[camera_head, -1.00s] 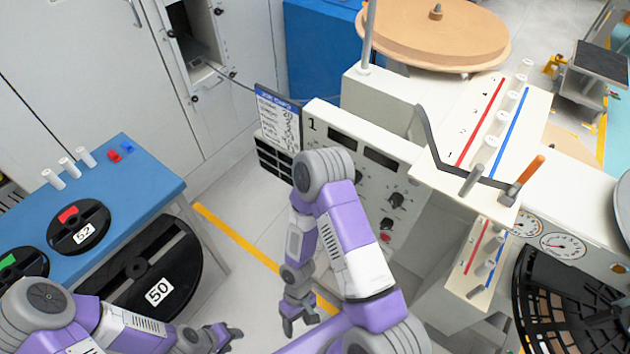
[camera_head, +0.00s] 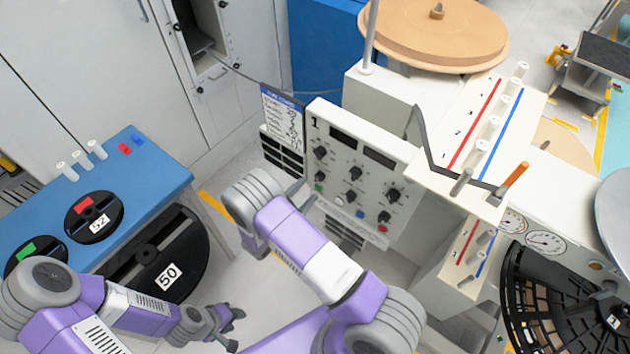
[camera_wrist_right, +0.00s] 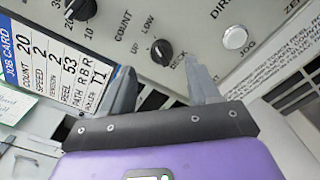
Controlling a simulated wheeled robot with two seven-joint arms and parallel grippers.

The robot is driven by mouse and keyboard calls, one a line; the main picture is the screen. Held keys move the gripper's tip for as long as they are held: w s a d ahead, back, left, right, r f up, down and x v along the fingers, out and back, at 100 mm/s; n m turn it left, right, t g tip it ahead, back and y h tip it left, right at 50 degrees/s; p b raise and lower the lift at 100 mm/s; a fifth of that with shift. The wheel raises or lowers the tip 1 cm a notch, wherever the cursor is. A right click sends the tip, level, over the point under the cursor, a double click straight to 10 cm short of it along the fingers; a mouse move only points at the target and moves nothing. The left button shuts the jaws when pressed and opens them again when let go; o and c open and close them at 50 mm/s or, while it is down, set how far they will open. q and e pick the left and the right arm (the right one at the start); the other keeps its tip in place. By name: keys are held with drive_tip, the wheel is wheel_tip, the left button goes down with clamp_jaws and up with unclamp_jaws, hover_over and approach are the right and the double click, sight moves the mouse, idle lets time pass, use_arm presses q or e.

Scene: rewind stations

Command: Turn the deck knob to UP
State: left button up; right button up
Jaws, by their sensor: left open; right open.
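The deck knob (camera_wrist_right: 161,51) is a small black knob in the right wrist view, with UP and LOW printed by it and DECK below it. Which way it points is too small to read surely. It sits on the cream panel (camera_head: 330,115) marked 1, at the panel's lower left. My right gripper (camera_wrist_right: 163,82) is open and empty, its fingers reaching toward the panel, with the knob just beyond and between the fingertips. In the head view my right wrist mostly hides that gripper. My left gripper (camera_head: 226,318) is open and empty, low over the floor.
The job card (camera_head: 282,118) hangs left of the panel, close to my right fingers. A white JOG button (camera_wrist_right: 235,38) and the black count knob (camera_wrist_right: 80,8) are near the deck knob. A blue table (camera_head: 150,175) with reels stands left. Floor between is clear.

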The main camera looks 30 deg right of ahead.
sight(316, 180)
drive_tip(key=x, duration=0.5)
drive_tip(key=shift+d, duration=0.25)
drive_tip(key=c, duration=1)
drive_tip(key=shift+c, duration=0.2)
drive_tip(key=shift+n, duration=0.4)
drive_tip(key=n, duration=0.5)
drive_tip(key=shift+w+a+n, duration=0.1)
drive_tip(key=shift+n, duration=0.2)
drive_tip(key=n, duration=0.5)
drive_tip(key=shift+n, duration=0.3)
